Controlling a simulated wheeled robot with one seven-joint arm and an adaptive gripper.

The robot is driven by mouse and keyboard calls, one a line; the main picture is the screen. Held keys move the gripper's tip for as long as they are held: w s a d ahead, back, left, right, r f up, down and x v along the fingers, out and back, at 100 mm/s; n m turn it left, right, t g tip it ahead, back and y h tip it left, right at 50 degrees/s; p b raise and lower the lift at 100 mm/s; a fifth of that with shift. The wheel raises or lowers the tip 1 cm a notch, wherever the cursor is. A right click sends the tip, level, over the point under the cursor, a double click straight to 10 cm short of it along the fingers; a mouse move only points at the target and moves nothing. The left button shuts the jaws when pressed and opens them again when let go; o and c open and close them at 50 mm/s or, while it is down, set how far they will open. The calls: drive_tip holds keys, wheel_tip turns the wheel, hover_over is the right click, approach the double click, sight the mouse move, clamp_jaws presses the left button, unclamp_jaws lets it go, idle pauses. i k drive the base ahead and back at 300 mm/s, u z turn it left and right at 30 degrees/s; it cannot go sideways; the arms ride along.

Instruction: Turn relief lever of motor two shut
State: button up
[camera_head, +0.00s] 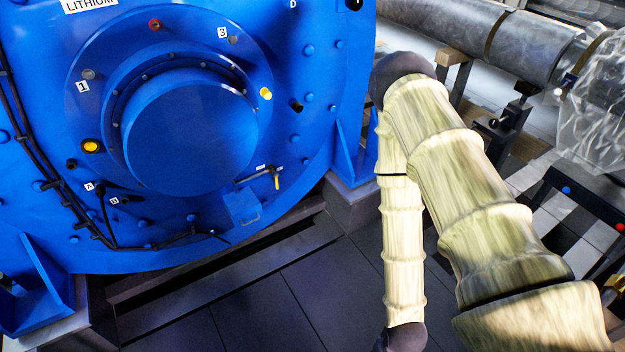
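A large blue motor housing (55,215) with a round protruding cap (190,138) fills the left of the head view. Low on its right side is a small lever with a yellow handle (277,180), hanging down from a thin dark pipe, beside a small white label too small to read. A dark lever-like piece (219,237) sits at the housing's lower edge. I cannot tell which of these is the relief lever, or whether this is motor two. My gripper is outside the view; only my cream-sleeved arm shows, right of the motor, with its lower end near the bottom edge.
A blue box (242,207) juts out below the yellow lever. Grey pipe (480,38) on wooden blocks and plastic-wrapped equipment (597,110) stand at the right. Dark floor tiles (300,300) in front of the motor are clear. A black cable (45,180) runs down the motor's left.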

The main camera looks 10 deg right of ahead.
sight(276, 174)
drive_tip(key=u, duration=0.4)
drive_tip(key=k, duration=1.1)
drive_tip(key=z, duration=0.4)
drive_tip(key=i, duration=1.65)
drive_tip(key=u, duration=0.65)
